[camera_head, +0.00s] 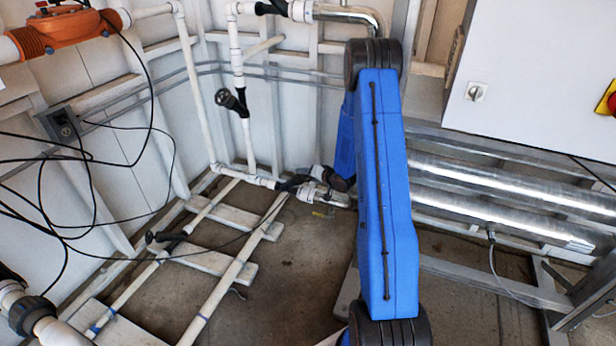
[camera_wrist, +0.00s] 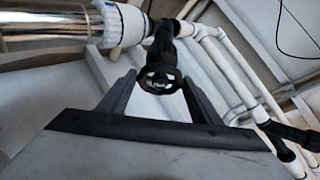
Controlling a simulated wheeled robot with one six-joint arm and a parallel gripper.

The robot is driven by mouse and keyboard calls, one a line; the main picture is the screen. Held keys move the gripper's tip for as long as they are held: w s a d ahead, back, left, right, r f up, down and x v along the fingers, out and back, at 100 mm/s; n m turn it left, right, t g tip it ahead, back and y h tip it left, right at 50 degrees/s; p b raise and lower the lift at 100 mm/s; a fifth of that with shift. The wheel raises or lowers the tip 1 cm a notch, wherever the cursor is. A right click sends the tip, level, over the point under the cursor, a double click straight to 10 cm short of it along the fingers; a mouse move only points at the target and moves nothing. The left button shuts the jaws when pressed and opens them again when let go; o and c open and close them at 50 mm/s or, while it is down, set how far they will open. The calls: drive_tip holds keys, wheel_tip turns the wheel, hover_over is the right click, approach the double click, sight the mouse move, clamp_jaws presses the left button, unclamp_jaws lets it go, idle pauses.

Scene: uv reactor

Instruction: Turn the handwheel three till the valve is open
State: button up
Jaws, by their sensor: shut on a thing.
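A black handwheel (camera_wrist: 160,76) on a black valve body (camera_wrist: 163,45) sits between the two fingers of my gripper (camera_wrist: 158,80) in the wrist view. The fingers stand on both sides of its rim and are shut on it. The valve joins white pipe fittings and a shiny metal tube (camera_wrist: 45,28). In the head view a black valve (camera_head: 296,183) is low at the wall, just left of my blue arm. My arm hides much of that spot, so the grip is not clear there. Whether the valve is open cannot be told.
Another black-handled valve (camera_head: 231,101) is on the upright white pipe, and one (camera_head: 160,240) is on the floor pipes. Shiny horizontal tubes (camera_head: 500,215) lie right of my arm under a white cabinet (camera_head: 545,75). Black cables (camera_head: 85,160) hang at left. Some floor is clear (camera_head: 290,290).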

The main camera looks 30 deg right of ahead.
drive_tip(key=shift+s+f, duration=0.1)
drive_tip(key=o, duration=1)
wheel_tip(320, 180, up, 10)
idle(0.4)
